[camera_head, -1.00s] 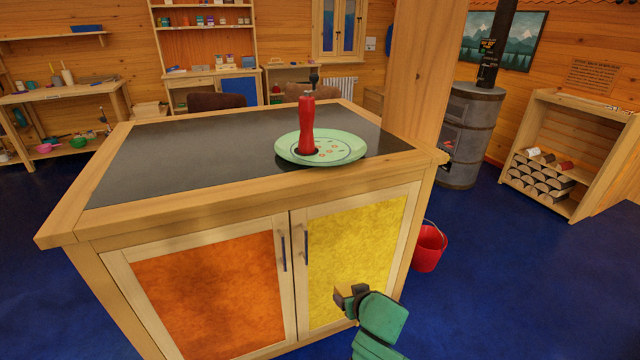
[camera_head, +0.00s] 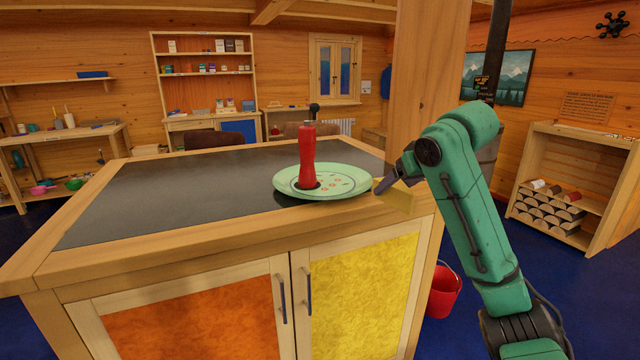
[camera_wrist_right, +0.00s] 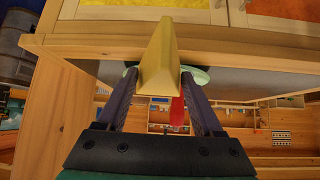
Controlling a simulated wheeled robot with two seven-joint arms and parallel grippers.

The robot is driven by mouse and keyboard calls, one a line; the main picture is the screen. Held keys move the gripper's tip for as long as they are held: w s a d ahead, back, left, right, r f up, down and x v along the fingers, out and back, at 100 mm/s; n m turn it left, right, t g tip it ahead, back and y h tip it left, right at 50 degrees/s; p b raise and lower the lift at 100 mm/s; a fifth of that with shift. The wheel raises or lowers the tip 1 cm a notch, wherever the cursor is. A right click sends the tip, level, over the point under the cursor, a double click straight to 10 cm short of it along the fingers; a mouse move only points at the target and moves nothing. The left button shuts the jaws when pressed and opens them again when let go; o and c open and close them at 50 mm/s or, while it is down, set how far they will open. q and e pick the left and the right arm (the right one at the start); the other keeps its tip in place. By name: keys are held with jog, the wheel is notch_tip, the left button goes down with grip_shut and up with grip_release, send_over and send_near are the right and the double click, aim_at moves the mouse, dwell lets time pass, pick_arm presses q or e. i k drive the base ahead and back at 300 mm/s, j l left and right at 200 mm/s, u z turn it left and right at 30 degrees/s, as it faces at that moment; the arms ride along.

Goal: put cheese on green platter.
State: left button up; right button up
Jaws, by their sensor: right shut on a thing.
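A pale yellow wedge of cheese (camera_head: 398,198) is held in my right gripper (camera_head: 388,185), just right of the platter and near the counter's right front corner. In the right wrist view the cheese (camera_wrist_right: 160,62) sits between the two dark fingers of the gripper (camera_wrist_right: 160,85). The green platter (camera_head: 350,189) lies on the dark counter top, partly hidden behind the cheese in the right wrist view (camera_wrist_right: 200,76). A red pepper mill (camera_head: 307,160) stands upright on the platter's left part. My left gripper is not in view.
The counter (camera_head: 170,190) has a wooden rim and clear dark surface left of the platter. A wooden post (camera_head: 425,70) rises behind the counter's right side. A red bucket (camera_head: 443,292) stands on the floor at the right.

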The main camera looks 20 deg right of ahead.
aim_at(328, 181)
jog(key=i, duration=1.2)
jog(key=l, duration=0.05)
